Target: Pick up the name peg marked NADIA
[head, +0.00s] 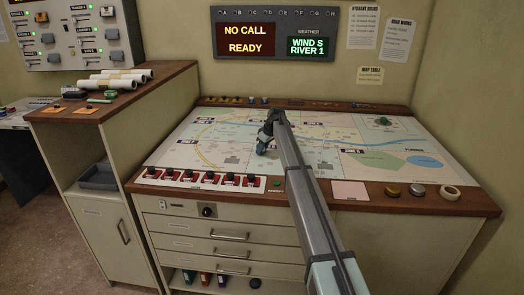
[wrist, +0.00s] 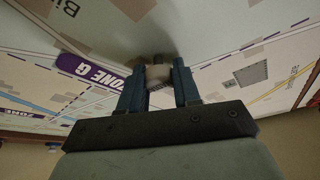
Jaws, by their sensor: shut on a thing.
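My gripper (head: 262,149) is over the left-middle part of the map table, pointing down close to the map. In the wrist view my gripper (wrist: 158,82) has its two blue fingers shut on a small rounded grey-brown peg (wrist: 157,73). The peg is blurred and partly hidden by the fingers, and no name can be read on it. I cannot tell whether it touches the map. The name NADIA is not legible anywhere in these views.
The map table (head: 455,207) has a brown wooden rim. A row of black knobs on red plates (head: 200,178) lies along its front left. A tape roll (head: 450,192) and a pink pad (head: 350,191) lie at front right. A display board (head: 275,39) hangs behind.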

